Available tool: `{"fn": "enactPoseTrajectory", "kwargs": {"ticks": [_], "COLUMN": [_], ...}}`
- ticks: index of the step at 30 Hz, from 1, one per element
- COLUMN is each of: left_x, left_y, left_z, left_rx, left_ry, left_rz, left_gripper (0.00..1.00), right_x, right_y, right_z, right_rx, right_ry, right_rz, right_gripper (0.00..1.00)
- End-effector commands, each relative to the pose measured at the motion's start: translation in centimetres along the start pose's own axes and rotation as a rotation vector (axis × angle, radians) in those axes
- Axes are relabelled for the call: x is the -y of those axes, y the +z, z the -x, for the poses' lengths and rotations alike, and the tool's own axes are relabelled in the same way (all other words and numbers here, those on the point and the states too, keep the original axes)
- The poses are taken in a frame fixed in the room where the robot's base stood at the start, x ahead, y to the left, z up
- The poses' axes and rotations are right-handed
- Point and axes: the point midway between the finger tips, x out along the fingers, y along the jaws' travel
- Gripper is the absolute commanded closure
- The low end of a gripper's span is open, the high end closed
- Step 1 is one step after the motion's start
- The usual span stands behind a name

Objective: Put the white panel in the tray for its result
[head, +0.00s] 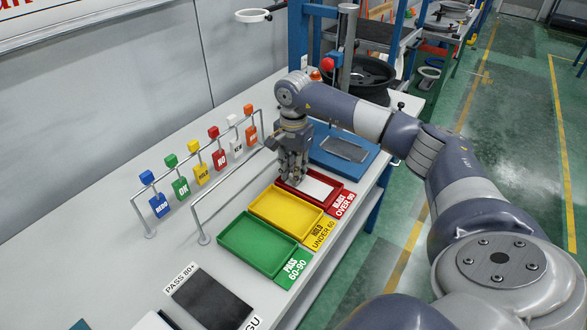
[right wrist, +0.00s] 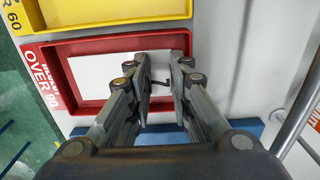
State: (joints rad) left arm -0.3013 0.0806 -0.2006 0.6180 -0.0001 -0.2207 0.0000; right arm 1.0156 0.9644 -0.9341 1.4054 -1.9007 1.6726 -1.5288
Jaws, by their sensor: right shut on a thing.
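The white panel (head: 314,188) is within the outline of the red tray (head: 341,193), whose label reads "OVER 90". In the right wrist view the panel (right wrist: 98,75) shows inside the red rim (right wrist: 110,44), partly hidden by my fingers. I cannot tell whether it rests flat on the tray floor. My right gripper (head: 293,178) is over the tray's far-left end, shut on the panel; a small dark hook-like part shows between its fingertips (right wrist: 160,82). The yellow tray (head: 285,213), labelled "UNDER 60", and the green tray (head: 257,244), labelled "PASS 60-90", are empty. My left gripper is out of view.
A blue tray (head: 331,158) with a grey panel lies beyond the red one. A metal rail (head: 228,200) runs left of the trays, near several coloured flags (head: 180,188). A dark mat (head: 213,298) lies in front. A black wheel (head: 362,80) stands at the back.

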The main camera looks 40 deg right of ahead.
Motion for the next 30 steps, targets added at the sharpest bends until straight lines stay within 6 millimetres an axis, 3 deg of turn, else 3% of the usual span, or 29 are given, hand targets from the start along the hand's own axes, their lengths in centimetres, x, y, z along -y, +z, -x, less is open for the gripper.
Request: {"fn": "enactPoseTrajectory", "kwargs": {"ticks": [5, 6, 7, 20, 30], "left_x": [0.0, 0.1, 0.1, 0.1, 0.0], "left_y": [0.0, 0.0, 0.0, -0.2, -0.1], "left_z": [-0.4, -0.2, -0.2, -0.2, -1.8], "left_rx": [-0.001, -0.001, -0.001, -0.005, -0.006], "left_ry": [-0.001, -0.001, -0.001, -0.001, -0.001], "left_rz": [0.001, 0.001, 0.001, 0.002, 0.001], "left_gripper": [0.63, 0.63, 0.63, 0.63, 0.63], "right_x": [0.0, 0.0, 0.0, 0.1, 0.1], "right_y": [0.0, 0.0, 0.0, -0.1, 0.0], "right_z": [-0.4, -0.3, -0.3, 0.5, 7.3], "right_rx": [0.0, 0.0, 0.0, -0.001, -0.001], "right_ry": [0.0, 0.0, 0.0, -0.002, -0.007], "right_rz": [0.0, 0.0, 0.0, -0.001, 0.0], "right_gripper": [1.0, 0.74, 0.72, 0.72, 0.72]}}
